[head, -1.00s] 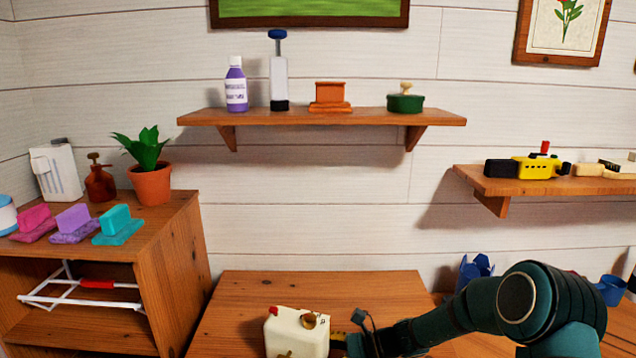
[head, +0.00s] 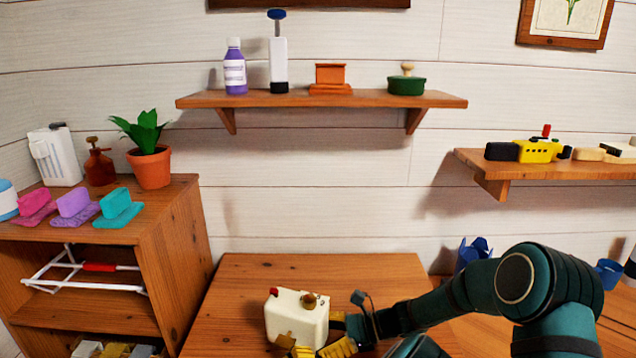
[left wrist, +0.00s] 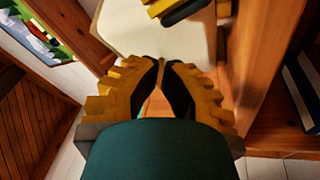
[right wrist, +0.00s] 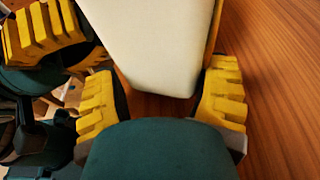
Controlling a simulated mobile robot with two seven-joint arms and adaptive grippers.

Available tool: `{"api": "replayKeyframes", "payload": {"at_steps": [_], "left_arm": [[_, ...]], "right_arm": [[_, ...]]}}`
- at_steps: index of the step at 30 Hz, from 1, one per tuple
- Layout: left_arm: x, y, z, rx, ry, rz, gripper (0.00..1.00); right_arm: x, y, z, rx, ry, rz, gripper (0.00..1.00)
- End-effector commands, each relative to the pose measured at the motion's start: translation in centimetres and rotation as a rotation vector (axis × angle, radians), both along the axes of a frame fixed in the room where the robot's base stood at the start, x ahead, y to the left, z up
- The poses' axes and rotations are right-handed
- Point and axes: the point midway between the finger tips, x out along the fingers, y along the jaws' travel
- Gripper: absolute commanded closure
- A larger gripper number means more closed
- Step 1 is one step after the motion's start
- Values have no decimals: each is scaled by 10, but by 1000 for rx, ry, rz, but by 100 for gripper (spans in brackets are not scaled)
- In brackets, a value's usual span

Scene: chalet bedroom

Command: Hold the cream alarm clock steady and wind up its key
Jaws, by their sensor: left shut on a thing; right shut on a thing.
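The cream alarm clock (head: 283,318) stands upright on the wooden table, with a red button and a brass knob on top. My right gripper (right wrist: 164,96) is shut on the clock, one finger on each side of its cream body; in the head view it reaches in from the right. My left gripper (left wrist: 162,76) has its fingertips close together at the clock's front, low down in the head view. It is shut on the winding key, which its fingers mostly hide. The cream clock also shows above these fingers in the left wrist view (left wrist: 135,30).
The table (head: 235,300) is bare left of the clock. A wooden cabinet (head: 160,245) with a potted plant (head: 151,165) and coloured blocks stands at left. Wall shelves (head: 330,100) hang above. A blue container (head: 474,254) stands behind my right arm.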

Motion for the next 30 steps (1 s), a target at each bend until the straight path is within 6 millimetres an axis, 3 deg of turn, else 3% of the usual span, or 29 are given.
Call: {"api": "replayKeyframes", "payload": {"at_steps": [17,20,25,30], "left_arm": [[2,7,-8,-1,0,0,100],[2,7,-8,-1,-1,-1,100],[2,7,-8,-1,-1,-1,100],[2,6,-9,-1,-1,-1,100]], "right_arm": [[0,0,0,0,0,0,48],[0,0,0,0,0,0,68],[0,0,0,0,0,1,92],[0,1,0,1,0,1,100]]}}
